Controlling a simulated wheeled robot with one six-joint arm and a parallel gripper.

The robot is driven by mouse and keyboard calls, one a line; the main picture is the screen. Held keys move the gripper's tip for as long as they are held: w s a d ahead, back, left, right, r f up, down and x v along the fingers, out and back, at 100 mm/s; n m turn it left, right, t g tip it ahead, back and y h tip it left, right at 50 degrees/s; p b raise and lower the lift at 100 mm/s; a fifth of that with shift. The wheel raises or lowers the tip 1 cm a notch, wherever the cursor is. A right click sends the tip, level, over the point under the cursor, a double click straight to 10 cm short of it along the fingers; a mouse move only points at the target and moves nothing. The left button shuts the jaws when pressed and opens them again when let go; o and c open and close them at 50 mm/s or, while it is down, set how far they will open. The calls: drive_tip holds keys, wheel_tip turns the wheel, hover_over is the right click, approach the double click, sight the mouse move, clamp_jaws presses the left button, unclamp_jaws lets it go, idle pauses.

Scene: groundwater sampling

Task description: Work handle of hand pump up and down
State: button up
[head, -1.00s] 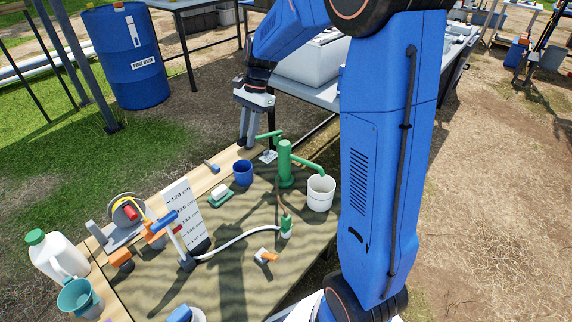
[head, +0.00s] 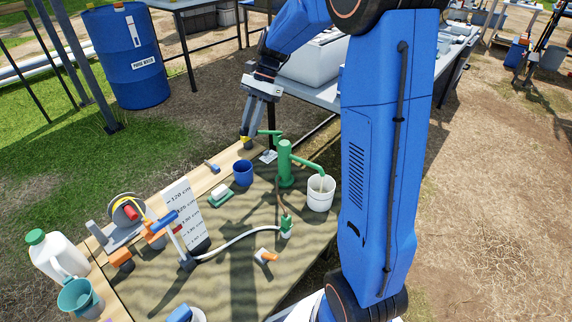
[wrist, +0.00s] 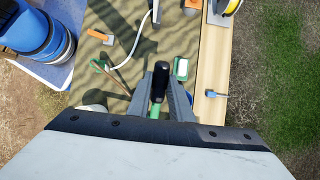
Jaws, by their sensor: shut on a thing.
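The green hand pump (head: 286,168) stands upright on the table's far side. Its spout points right over a white bucket (head: 320,202), and a thin pale stream shows below the spout. The pump handle (head: 267,132) reaches left from the pump's top. My gripper (head: 246,136) is at the handle's outer end. In the wrist view my gripper (wrist: 163,92) is shut on the handle, whose black grip (wrist: 160,74) sticks out between the fingers. The pump body is mostly hidden there.
A pale hose (head: 228,240) runs across the table (head: 225,285). My arm hides the table's right side.

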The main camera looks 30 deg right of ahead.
drive_tip(key=s+a+f+t+h, duration=0.1)
drive_tip(key=a+f+t+h, duration=0.1)
drive_tip(key=f+h, duration=0.3)
wheel_tip(320, 180, down, 2)
drive_tip(key=shift+s+a+f+h, duration=0.2)
drive_tip(key=shift+a+h, duration=0.1)
drive_tip(key=shift+a, duration=0.35)
drive_tip(key=o, duration=1)
drive_tip(key=shift+a, duration=0.1)
drive_tip(key=shift+c, duration=0.2)
drive_tip(key=shift+r, duration=0.1)
wheel_tip(320, 180, up, 16)
drive_tip(key=shift+r, duration=0.15)
drive_tip(key=s+d+r+n+t, duration=0.1)
drive_tip(key=s+d+n, duration=0.25)
drive_tip(key=s, duration=0.55)
drive_tip(key=s+d+n+t, duration=0.2)
drive_tip(key=s+n, duration=0.2)
drive_tip(key=s, duration=0.5)
drive_tip(key=s+d+f+n+t, duration=0.1)
drive_tip(key=s+f+n, duration=0.2)
drive_tip(key=s, duration=0.3)
drive_tip(key=s+d+f+n+t, duration=0.1)
drive_tip(key=s+f+n, duration=0.2)
drive_tip(key=s, duration=0.3)
drive_tip(key=shift+s+f, duration=0.25)
drive_tip(key=shift+s, duration=0.15)
